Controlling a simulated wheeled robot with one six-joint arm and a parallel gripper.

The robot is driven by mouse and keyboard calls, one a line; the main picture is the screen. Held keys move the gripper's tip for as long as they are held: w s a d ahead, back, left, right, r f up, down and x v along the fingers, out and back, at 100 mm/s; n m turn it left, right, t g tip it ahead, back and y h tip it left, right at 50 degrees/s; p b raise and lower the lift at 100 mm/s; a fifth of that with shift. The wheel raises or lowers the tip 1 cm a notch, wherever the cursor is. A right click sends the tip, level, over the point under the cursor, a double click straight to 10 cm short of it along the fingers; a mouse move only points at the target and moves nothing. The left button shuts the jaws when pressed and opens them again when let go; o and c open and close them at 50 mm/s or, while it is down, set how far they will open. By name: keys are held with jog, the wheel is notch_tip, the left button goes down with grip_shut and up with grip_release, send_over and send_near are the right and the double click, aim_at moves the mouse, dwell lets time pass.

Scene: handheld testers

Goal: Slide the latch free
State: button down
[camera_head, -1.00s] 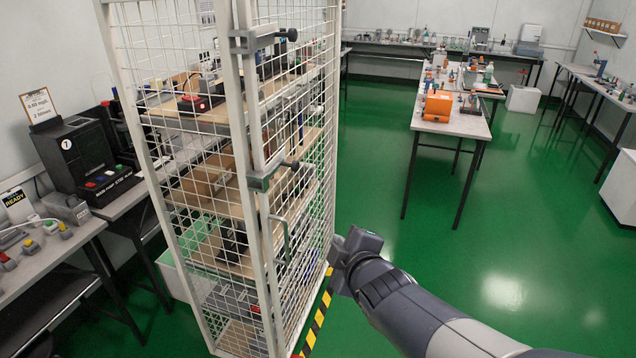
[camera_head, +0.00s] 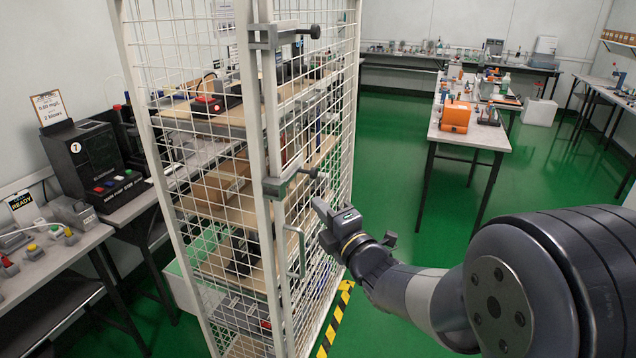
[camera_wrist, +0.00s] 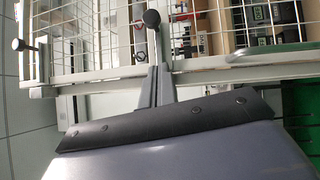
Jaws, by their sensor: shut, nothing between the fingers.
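The wire-mesh cage door (camera_head: 277,215) has two grey slide latches with dark round knobs. The upper latch (camera_head: 268,38) is near the top and the lower latch (camera_head: 284,182) is about mid-height. In both latches the bar spans the door-edge posts. My gripper (camera_head: 320,208) is just below and to the right of the lower latch's knob (camera_head: 315,172). In the wrist view my gripper's fingers (camera_wrist: 159,84) are together and empty, pointing at the cage near the lower latch's knob (camera_wrist: 152,19). Whether they touch the latch is unclear. The upper latch's knob (camera_wrist: 18,44) shows at left.
A door handle (camera_head: 297,252) is below the lower latch. Cage shelves hold boxes and devices. A bench with a black tester (camera_head: 92,165) stands at left. A table with an orange case (camera_head: 456,116) stands behind at right. Green floor between is clear.

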aim_at(315, 176)
jog(key=w+a+r+p, duration=0.1)
jog(key=w+p, duration=0.1)
jog(key=w, duration=0.5)
jog(key=shift+w, duration=0.15)
jog(key=shift+w+d+r+b, duration=0.1)
jog(key=shift+w+d+b, duration=0.2)
jog(key=shift+w+b, duration=0.6)
